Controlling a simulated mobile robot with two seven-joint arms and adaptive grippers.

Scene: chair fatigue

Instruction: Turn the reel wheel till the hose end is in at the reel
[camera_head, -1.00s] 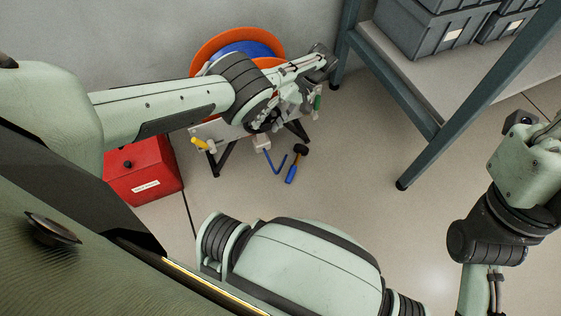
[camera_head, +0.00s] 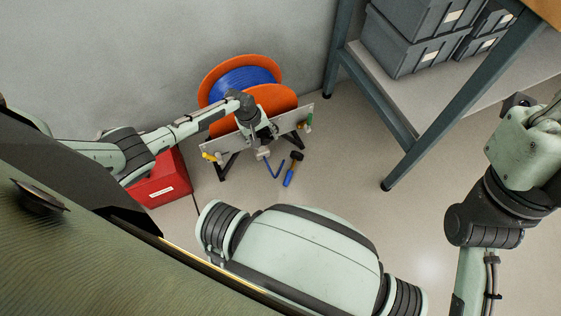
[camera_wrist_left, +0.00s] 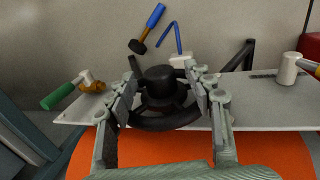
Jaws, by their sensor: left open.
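The reel (camera_head: 222,122) has orange discs with blue hose (camera_head: 240,82) wound between them, and a grey front plate (camera_head: 292,120). The black reel wheel (camera_wrist_left: 160,118) with its round hub shows in the left wrist view. My left gripper (camera_wrist_left: 165,82) is open, its two fingers on either side of the hub; I cannot tell whether they touch it. In the head view my left gripper (camera_head: 258,132) points down at the plate and hides most of the wheel. The blue hose end (camera_head: 275,168) hangs out below the plate, by a white fitting (camera_head: 263,153). My right gripper is not visible.
A blue-handled hammer (camera_head: 292,170) lies on the floor near the hose end. A red box (camera_head: 164,184) stands left, and a shelf frame (camera_head: 440,125) with grey bins right.

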